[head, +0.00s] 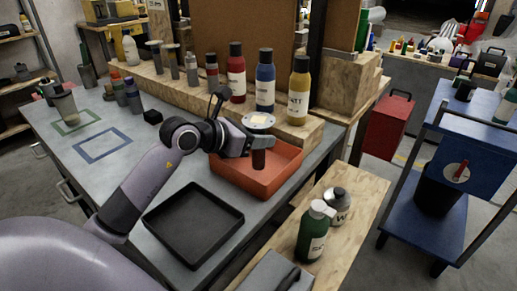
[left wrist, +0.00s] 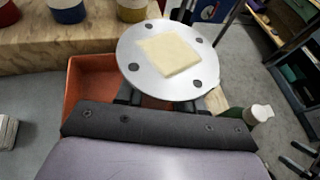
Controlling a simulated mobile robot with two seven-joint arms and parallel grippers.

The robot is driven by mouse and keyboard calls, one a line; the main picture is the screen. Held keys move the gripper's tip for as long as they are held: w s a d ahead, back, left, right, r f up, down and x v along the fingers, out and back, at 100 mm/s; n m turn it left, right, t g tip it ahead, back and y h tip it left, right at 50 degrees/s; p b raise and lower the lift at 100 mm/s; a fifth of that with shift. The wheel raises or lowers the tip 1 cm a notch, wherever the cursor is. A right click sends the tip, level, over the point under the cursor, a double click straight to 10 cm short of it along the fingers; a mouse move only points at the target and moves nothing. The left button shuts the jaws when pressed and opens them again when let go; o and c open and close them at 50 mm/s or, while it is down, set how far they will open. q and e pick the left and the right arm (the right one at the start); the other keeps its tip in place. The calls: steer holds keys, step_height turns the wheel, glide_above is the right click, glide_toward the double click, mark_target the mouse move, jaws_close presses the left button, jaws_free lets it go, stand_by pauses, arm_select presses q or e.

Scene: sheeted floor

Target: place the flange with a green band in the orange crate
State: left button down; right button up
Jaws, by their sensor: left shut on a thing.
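My left gripper (head: 256,141) is shut on a flange (head: 259,120), a pale metal disc with a dark stem below. It holds the flange upright over the orange crate (head: 228,176), disc at the top. In the left wrist view the disc (left wrist: 135,58) shows bolt holes and a cream square on top; my fingers (left wrist: 160,104) are partly hidden under it. I cannot make out a green band on it. The orange crate also shows in the left wrist view (left wrist: 88,80), behind and below the disc. My right gripper is not in view.
A black tray (head: 193,222) lies in front of the crate. Red, blue and yellow bottles (head: 265,82) stand on a wooden ledge behind it. Green and grey bottles (head: 313,236) stand on a wooden board at the right. A cup (head: 65,106) stands at the table's left.

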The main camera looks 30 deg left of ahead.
arm_select(q)
steer(key=shift+f, duration=1.7)
steer(key=shift+f, duration=0.2)
steer(key=c, duration=0.7)
jaws_free()
steer(key=shift+r, duration=0.1)
steer(key=shift+r, duration=0.2)
steer(key=b+v, duration=0.1)
steer(key=v, duration=1.1)
steer(key=shift+f, duration=0.1)
